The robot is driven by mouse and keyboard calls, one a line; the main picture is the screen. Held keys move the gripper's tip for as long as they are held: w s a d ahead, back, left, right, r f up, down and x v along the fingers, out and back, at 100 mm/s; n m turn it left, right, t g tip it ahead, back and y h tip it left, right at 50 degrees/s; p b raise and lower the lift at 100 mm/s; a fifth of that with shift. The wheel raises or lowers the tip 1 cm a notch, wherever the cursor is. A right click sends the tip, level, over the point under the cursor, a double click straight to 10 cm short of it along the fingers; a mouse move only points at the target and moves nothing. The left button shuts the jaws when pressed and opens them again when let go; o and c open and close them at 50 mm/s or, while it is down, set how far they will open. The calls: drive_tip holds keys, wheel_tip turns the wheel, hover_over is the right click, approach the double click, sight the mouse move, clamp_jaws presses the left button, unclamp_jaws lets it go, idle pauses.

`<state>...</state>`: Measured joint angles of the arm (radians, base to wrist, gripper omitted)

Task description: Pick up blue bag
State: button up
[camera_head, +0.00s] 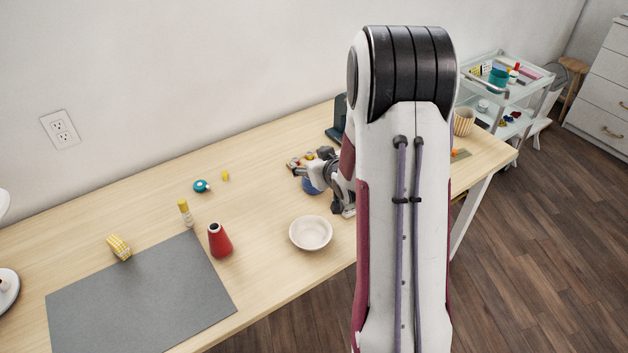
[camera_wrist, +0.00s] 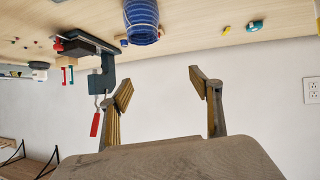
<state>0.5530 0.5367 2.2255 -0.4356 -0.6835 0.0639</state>
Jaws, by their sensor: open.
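The blue bag (camera_wrist: 141,24) looks rounded, with ribbed blue sides and a paler patch. It stands on the wooden table at the top of the wrist view, which shows the scene upside down. In the head view the blue bag (camera_head: 309,188) is partly hidden behind my gripper. My gripper (camera_wrist: 163,88) is open, with nothing between its two fingers. The bag lies beyond the fingertips in the wrist view, apart from them. In the head view my gripper (camera_head: 303,168) is low over the table by the bag, partly hidden by my arm.
A dark clamp-like machine (camera_wrist: 95,55) stands near the bag. A grey mat (camera_head: 140,300) covers the front left. Small teal (camera_head: 202,186) and yellow (camera_head: 225,175) items lie further left.

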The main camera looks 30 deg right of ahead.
drive_tip(key=d+f+t, duration=0.2)
drive_tip(key=d+f, duration=0.1)
drive_tip(key=f, duration=0.5)
drive_tip(key=shift+s+d+m, duration=0.15)
drive_tip(key=shift+d+m, duration=0.15)
drive_tip(key=shift+d, duration=0.1)
drive_tip(key=shift+x, duration=1.3)
drive_tip(key=shift+x, duration=2.6)
drive_tip(key=shift+a+f, duration=0.15)
drive_tip(key=shift+a, duration=0.05)
drive_tip(key=c, duration=1.2)
